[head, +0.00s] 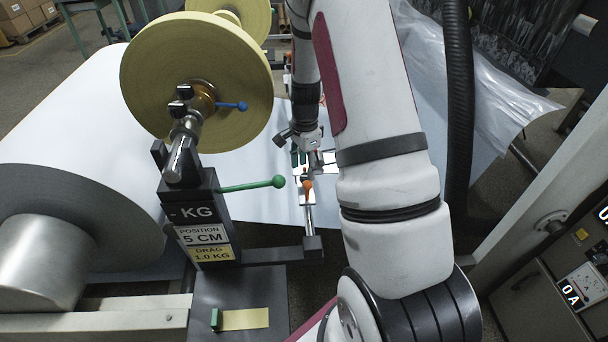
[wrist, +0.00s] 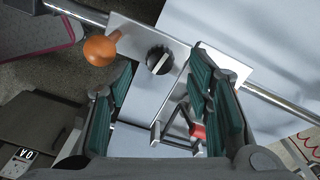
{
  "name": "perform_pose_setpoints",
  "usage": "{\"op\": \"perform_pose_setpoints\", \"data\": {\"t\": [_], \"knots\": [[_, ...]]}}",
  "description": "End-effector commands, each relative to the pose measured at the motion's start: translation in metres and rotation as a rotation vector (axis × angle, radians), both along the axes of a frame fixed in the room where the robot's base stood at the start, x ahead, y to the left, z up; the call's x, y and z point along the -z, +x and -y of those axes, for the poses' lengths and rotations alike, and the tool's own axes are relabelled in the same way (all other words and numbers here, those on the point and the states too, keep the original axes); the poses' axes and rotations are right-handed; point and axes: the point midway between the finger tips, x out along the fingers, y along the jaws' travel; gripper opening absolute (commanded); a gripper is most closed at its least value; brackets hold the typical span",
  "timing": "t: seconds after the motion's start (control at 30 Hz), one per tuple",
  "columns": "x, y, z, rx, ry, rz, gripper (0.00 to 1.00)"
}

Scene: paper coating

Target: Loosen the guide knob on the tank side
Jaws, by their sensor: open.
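In the wrist view a flat metal guide plate (wrist: 130,36) sits on a round steel rail (wrist: 262,96). A black round knob (wrist: 159,58) with a pale bar across its face stands on the plate. An orange ball (wrist: 100,50) is left of it, near the rail; it also shows in the head view (head: 307,184). My gripper (wrist: 163,78) has green-padded fingers, spread apart and empty. The black knob lies between and slightly beyond the fingertips, with no contact visible. In the head view my gripper (head: 303,156) is over the rail, small and partly hidden by my arm.
A yellow paper roll (head: 190,75) with a blue-tipped lever stands left of my gripper. A green ball lever (head: 277,181) sticks out from the black post (head: 186,205), close to the guide. A large white roll (head: 70,130) fills the left. White web lies beneath.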

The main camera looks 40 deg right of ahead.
Motion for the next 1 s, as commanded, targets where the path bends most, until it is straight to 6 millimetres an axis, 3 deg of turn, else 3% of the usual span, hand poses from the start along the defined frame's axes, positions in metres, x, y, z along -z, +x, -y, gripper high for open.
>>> {"op": "perform_pose_setpoints", "data": {"t": [0.2, 0.6, 0.8, 1.0], "knots": [[0.026, 0.0, 0.0, 0.0, 0.0, 0.0, 0.46], [0.032, 0.0, 0.0, 0.0, 0.0, 0.001, 0.46], [0.032, 0.0, 0.0, 0.0, 0.0, 0.001, 0.01], [0.031, 0.0, 0.0, -0.004, 0.0, 0.001, 0.0]]}}
